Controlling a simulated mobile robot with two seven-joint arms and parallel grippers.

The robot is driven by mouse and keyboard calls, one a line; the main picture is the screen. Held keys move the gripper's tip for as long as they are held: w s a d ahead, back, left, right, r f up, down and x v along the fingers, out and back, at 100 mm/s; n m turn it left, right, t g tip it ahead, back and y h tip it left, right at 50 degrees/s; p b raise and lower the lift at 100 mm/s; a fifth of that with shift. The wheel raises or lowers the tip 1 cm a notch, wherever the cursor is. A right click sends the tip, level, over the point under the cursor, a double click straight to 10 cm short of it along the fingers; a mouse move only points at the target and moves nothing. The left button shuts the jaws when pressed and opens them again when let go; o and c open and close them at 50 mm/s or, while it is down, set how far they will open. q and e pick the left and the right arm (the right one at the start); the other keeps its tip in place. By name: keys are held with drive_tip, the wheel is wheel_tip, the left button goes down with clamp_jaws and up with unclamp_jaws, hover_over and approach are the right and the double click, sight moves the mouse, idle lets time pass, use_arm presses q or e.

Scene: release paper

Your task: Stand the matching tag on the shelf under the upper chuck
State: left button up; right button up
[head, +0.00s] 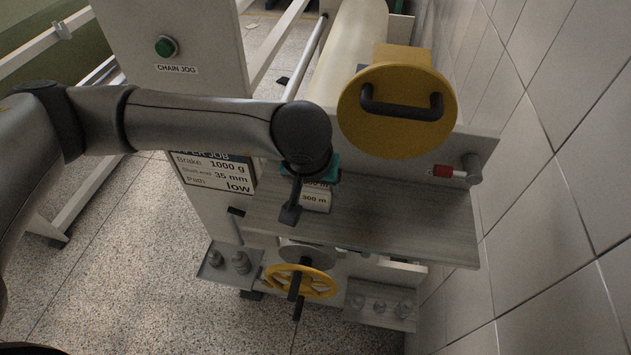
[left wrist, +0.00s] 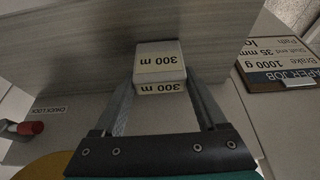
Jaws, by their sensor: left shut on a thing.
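A small white block tag (head: 316,198) with a "300 m" label is at the left part of the grey wood-grain shelf (head: 410,222). My left gripper (head: 296,208) is shut on it. In the left wrist view the tag (left wrist: 160,62) sits between the two fingers, its "300 m" labels upside down in the picture. I cannot tell whether its base touches the shelf. A yellow round chuck (head: 400,135) with a black handle is above the shelf, right of my left gripper. My right gripper is not in view.
A job card (head: 215,174) reading brake 1000 g, stub end 35 mm, path low hangs left of the shelf. A red-tipped lock (head: 447,171) is at the right. A yellow handwheel (head: 312,285) is below. The shelf's middle and right are clear.

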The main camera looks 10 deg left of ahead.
use_arm(q)
drive_tip(key=shift+f, duration=0.1)
drive_tip(key=o, duration=1.3)
drive_tip(key=shift+r, duration=0.25)
drive_tip(key=v, duration=1.1)
drive_tip(key=shift+s+r, duration=0.25)
drive_tip(key=shift+r, duration=0.1)
